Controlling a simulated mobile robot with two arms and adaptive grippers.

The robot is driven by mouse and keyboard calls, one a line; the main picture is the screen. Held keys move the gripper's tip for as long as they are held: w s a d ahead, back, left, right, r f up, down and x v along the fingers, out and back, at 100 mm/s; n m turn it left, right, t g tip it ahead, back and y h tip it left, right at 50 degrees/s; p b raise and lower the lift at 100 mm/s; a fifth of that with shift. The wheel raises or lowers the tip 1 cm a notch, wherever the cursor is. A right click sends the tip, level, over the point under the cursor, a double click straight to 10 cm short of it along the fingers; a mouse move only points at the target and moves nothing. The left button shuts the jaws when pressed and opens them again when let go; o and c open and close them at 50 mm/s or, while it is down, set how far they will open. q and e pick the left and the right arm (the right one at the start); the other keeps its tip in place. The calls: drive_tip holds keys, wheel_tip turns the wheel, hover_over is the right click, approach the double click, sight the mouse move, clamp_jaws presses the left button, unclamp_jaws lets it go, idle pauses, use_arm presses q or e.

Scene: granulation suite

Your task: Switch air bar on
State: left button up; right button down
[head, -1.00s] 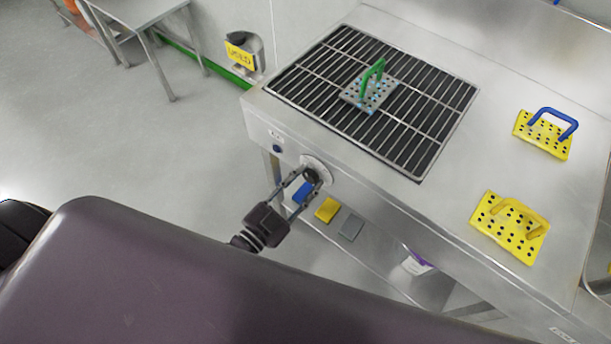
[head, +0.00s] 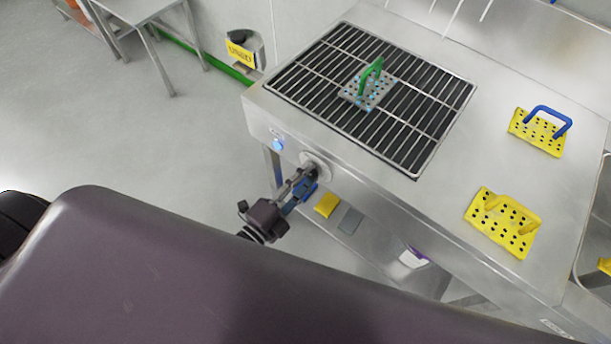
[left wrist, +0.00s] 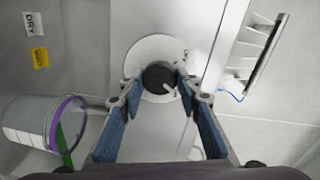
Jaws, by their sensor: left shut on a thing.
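A dark round knob (left wrist: 158,77) with a white pointer mark sits on a pale round plate (left wrist: 150,50) on the front of the steel table. In the head view the plate (head: 322,163) shows, and the knob is largely hidden by the fingers. My left gripper (head: 312,173) is shut on the knob, one finger on each side in the left wrist view (left wrist: 161,84). The pointer slants to the lower right there. A lamp (head: 278,145) left of the knob glows light blue. A dark bar, seemingly the air bar (left wrist: 265,52), has white streaks beside it. My right gripper is not in view.
The steel table top (head: 450,150) holds a grate (head: 330,75), a green-handled perforated plate (head: 375,90) and two yellow perforated plates (head: 540,132) (head: 503,222). A lower shelf holds a yellow block (head: 326,205) and a grey one (head: 350,220).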

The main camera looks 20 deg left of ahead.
use_arm(q)
drive_tip(key=shift+m, duration=1.2)
drive_tip(key=o, duration=1.2)
drive_tip(key=shift+c, duration=0.2)
drive_tip(key=v, duration=1.2)
drive_tip(key=shift+f, duration=0.1)
